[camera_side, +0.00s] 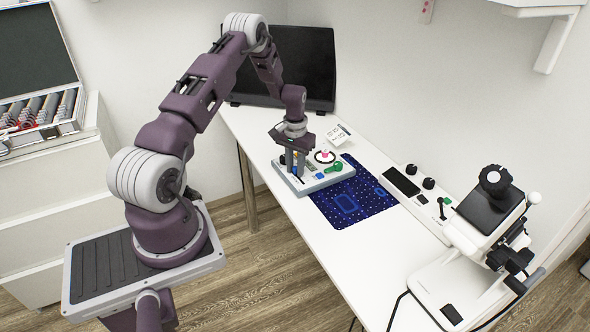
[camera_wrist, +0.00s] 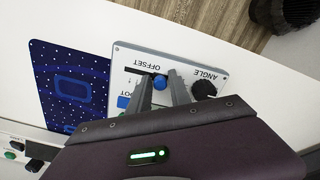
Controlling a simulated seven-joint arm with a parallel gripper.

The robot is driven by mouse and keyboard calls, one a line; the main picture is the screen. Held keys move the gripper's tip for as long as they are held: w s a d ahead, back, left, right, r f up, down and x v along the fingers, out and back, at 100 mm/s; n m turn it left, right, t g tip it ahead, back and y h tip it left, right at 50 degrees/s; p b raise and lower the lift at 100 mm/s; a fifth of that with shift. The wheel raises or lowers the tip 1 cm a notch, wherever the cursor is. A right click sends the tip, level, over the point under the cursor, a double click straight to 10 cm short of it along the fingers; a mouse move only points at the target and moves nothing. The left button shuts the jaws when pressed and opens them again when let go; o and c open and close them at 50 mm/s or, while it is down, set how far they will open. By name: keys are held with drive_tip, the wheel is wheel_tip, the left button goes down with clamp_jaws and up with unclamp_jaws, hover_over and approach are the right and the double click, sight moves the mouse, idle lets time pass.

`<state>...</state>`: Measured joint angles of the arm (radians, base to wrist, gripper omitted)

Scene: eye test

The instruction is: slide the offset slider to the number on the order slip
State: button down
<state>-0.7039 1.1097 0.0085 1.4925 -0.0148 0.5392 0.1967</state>
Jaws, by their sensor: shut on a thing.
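The control panel (camera_side: 322,181) lies on the white table; in the wrist view the light grey panel (camera_wrist: 150,56) carries the labels OFFSET and ANGLE. The offset slider's round blue knob (camera_wrist: 160,82) sits between my fingertips under the OFFSET label. A dark slot (camera_wrist: 133,70) runs to the left of the knob. My gripper (camera_side: 294,172) points down at the panel's left part and, in the wrist view, its fingers (camera_wrist: 161,84) are shut on the knob. The scale numbers cannot be read. A small white slip (camera_side: 338,135) stands behind the panel; its print is too small to read.
On the panel are a black angle knob (camera_wrist: 204,88) close to the right finger, a blue square button (camera_wrist: 123,101) and a green knob (camera_side: 334,167). A dark blue mat (camera_side: 348,202) lies beside it. A microscope-like device (camera_side: 490,215) stands at right. The front table is clear.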

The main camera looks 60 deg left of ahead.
drive_tip(key=shift+d, duration=1.2)
drive_tip(key=c, duration=1.4)
unclamp_jaws()
drive_tip(key=shift+r, duration=0.1)
drive_tip(key=shift+r, duration=2.95)
